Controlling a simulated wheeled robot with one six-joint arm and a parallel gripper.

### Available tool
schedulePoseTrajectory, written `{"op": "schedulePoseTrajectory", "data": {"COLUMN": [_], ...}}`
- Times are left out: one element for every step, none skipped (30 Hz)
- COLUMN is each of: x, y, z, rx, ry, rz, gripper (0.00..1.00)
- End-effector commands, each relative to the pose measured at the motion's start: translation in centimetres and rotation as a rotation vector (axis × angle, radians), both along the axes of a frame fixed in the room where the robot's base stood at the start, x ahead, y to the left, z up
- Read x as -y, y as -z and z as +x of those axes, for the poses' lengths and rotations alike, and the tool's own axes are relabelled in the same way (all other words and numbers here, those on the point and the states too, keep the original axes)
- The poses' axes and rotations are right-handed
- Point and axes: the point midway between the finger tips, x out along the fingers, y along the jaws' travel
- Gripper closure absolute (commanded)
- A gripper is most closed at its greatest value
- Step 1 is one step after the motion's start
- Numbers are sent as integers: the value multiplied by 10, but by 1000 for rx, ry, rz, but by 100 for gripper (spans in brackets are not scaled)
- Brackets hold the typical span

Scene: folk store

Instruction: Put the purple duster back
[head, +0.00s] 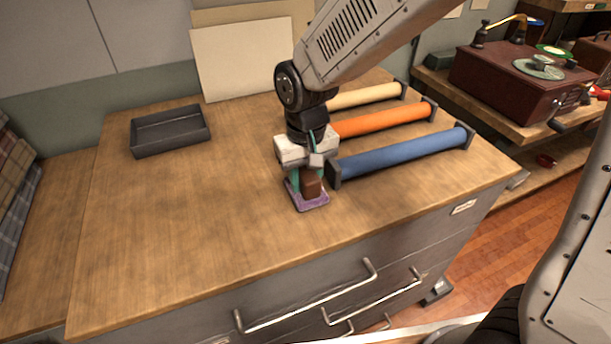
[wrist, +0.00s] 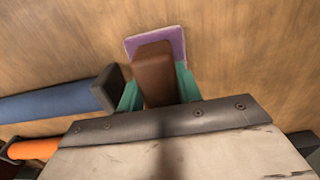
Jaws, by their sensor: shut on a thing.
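The purple duster has a flat purple pad (head: 312,206) and a brown block handle (head: 311,183). In the head view it is at the worktop's front middle, just left of the blue roll's near end. My gripper (head: 307,182) points down with its teal fingers on either side of the brown handle, shut on it. In the wrist view the duster's brown handle (wrist: 153,72) stands between the teal fingers, with the purple pad (wrist: 172,38) beyond it. The pad is at or very near the wood; I cannot tell whether it touches. A dark open tray (head: 170,131) sits empty at the back left.
Blue (head: 405,155), orange (head: 384,120) and cream (head: 364,96) rolls in dark end brackets lie to the right of my gripper. A pale board (head: 243,60) leans on the wall behind. The worktop's (head: 180,220) left and middle are clear.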

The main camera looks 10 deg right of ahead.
Motion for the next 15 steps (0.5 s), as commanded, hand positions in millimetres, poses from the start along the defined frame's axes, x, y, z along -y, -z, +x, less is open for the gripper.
{"op": "schedulePoseTrajectory", "data": {"x": [0, 0, 0, 0, 0, 0, 0, 0, 0, 0, 0, 0, 0, 0, 0], "y": [1, 1, 0, 0, 0, 0, 1, 1, 2, 3, 3, 3, 3, 3, 3], "z": [0, 0, 0, 0, 0, 0, 0, 0, 0, 0, 0, 0, 0, 0, 0], "rx": [1, 2, 2, 2, 2, 2, 2, 1, 1, 1, 1, 1, 1, 1, 1], "ry": [0, 0, 0, 0, 0, 0, 0, 0, 0, 0, 0, 0, 0, 0, 0], "rz": [0, 1, 2, 2, 1, 1, 1, 0, 0, 0, 0, 0, 0, 0, 0], "gripper": [87, 87, 87, 87, 87, 87, 87, 87, 87, 87, 60, 49, 44, 44, 44]}}
